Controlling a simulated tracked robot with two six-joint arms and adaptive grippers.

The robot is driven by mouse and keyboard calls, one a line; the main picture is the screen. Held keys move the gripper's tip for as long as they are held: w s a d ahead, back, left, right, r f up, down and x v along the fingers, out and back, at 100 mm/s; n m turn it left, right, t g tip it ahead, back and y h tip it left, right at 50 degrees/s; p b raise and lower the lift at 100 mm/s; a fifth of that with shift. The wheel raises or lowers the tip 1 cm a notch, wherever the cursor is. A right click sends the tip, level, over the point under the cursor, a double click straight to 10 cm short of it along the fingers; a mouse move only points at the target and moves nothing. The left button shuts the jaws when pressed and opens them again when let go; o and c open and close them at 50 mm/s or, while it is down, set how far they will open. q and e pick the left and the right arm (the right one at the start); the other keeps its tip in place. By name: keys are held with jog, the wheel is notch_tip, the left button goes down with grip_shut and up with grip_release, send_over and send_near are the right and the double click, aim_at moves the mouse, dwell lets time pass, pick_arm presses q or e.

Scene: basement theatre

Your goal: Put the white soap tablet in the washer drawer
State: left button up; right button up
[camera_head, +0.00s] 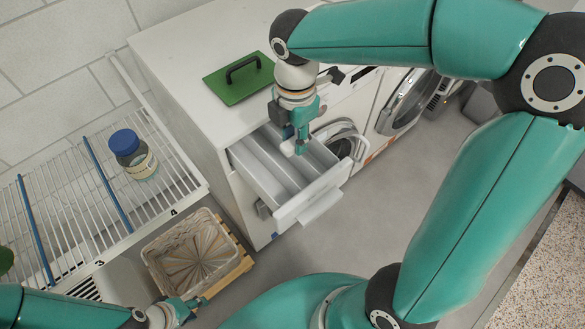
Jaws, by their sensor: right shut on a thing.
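The washer drawer (315,203) is pulled out from the front of the white washer, and its long compartments are in view. My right gripper (299,147) points down over the drawer, above its compartments. It is shut on the white soap tablet (299,150), of which only a small pale bit shows at the fingertips. I cannot tell how high it is above the drawer floor. My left gripper (190,308) is low at the bottom left, near the basket. Its fingers are too small to tell whether they are open.
A green board with a black handle (243,76) lies on the washer top (180,60). A wire rack (70,190) at left holds a blue-lidded jar (136,155). A wicker basket (157,267) stands on a wooden base below. Round-doored machines (405,105) stand to the right; the floor (385,215) before them is clear.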

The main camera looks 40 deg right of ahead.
jog(key=b, duration=0.1)
send_over(294, 178)
notch_tip(294, 178, down, 8)
jog(key=shift+f, duration=0.1)
jog(key=shift+f+b, duration=0.4)
jog(key=shift+f, duration=1.75)
jog(key=shift+f, duration=0.1)
jog(key=o, duration=1)
